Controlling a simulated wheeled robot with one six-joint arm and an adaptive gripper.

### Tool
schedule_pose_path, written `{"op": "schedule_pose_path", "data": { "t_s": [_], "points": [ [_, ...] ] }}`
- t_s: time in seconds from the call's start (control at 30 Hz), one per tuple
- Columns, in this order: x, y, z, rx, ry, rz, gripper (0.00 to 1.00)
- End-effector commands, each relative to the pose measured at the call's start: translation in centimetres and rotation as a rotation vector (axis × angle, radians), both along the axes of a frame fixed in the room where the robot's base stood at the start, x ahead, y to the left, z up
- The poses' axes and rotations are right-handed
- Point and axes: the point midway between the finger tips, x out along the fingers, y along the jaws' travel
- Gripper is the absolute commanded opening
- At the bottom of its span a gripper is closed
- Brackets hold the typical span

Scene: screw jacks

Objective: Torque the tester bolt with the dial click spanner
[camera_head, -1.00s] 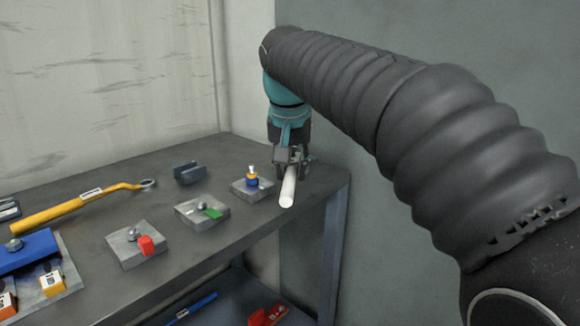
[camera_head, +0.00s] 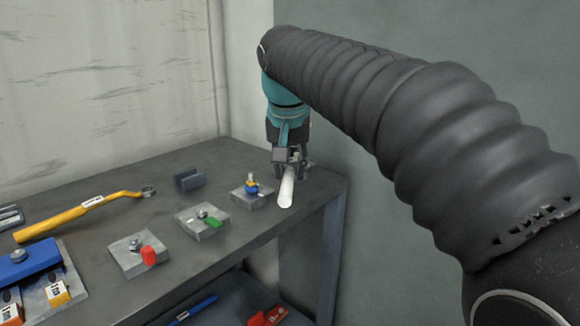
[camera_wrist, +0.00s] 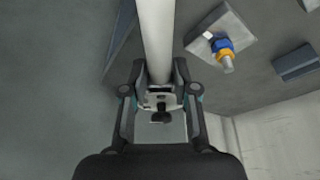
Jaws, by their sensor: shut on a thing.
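My gripper (camera_head: 290,167) is shut on a pale, round bar (camera_head: 286,190) at the right end of the bench. The bar also fills the top middle of the wrist view (camera_wrist: 157,40), between my fingers (camera_wrist: 158,90). Its far end is out of that view, and I cannot tell if it is the dial click spanner. Just left of it is a grey plate (camera_head: 241,197) with a blue and yellow bolt fitting (camera_head: 252,187), also in the wrist view (camera_wrist: 221,45). Plates with a green tag (camera_head: 214,222) and a red tag (camera_head: 148,256) carry bolts too. Which is the tester bolt is unclear.
A yellow spanner (camera_head: 75,213) lies on the bench at left, near a blue block (camera_head: 28,262) and small boxes (camera_head: 57,293). A dark slotted block (camera_head: 189,179) stands behind the plates. A grey wall (camera_head: 400,250) is close on the right. Blue and red items lie on the lower shelf.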

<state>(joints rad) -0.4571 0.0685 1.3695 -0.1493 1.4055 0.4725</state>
Motion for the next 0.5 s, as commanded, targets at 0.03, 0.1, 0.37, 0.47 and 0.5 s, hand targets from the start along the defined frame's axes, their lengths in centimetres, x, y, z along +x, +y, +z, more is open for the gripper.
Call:
{"op": "schedule_pose_path", "data": {
  "t_s": [0.03, 0.1, 0.37, 0.47, 0.5],
  "points": [
    [0.0, 0.0, 0.1, 0.001, -0.002, 0.000, 0.00],
    [-0.2, 0.0, 0.2, 0.001, -0.002, 0.000, 0.00],
    [-2.4, 0.0, 0.8, 0.000, -0.003, 0.002, 0.00],
    [-3.5, 0.1, 1.2, 0.002, -0.003, 0.002, 0.00],
    [-3.9, 0.1, 1.3, 0.002, -0.004, 0.001, 0.00]
  ]
}}
